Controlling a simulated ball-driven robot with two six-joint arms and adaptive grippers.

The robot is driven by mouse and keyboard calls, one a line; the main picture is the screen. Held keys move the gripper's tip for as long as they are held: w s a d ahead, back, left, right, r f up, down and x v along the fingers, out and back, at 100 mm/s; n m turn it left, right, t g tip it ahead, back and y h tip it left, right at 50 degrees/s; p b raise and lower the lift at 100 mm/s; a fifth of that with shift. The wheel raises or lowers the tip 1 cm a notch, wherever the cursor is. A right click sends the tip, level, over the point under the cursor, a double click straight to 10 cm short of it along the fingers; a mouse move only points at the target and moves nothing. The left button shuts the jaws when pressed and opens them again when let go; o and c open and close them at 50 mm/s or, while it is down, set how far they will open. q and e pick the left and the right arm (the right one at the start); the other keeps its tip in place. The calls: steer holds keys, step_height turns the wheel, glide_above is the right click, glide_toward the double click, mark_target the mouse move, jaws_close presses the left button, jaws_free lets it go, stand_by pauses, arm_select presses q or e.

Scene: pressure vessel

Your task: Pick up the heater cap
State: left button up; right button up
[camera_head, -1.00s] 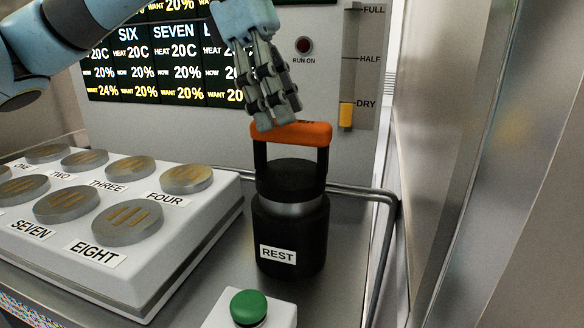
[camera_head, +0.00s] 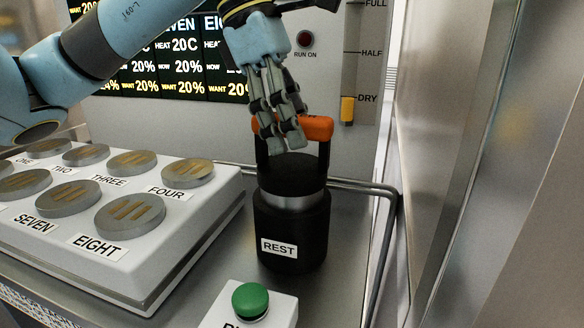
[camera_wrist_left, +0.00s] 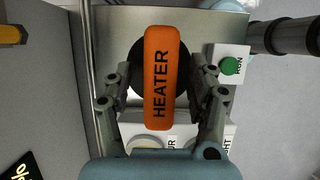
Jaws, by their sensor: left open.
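The heater cap (camera_head: 291,174) is black with an orange handle (camera_head: 318,128) on top. It sits upright in the black holder marked REST (camera_head: 314,232). In the left wrist view the orange handle (camera_wrist_left: 160,78) reads HEATER and lies between my two fingers. My left gripper (camera_head: 288,143) is open and points down at the handle, with its fingers straddling it. In the left wrist view the gripper (camera_wrist_left: 160,92) shows gaps between both fingers and the handle. The fingers hide the middle of the handle in the head view. My right gripper is not in view.
A white block with several numbered round metal lids (camera_head: 130,215) stands to the left. A green button (camera_head: 250,301) on a white box is in front. A metal rail (camera_head: 362,187) runs behind the holder, and a steel wall (camera_head: 437,150) rises at the right.

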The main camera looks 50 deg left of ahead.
arm_select(q)
steer(key=shift+f, duration=0.2)
steer(key=shift+c, duration=0.4)
jaws_close()
stand_by(0.3)
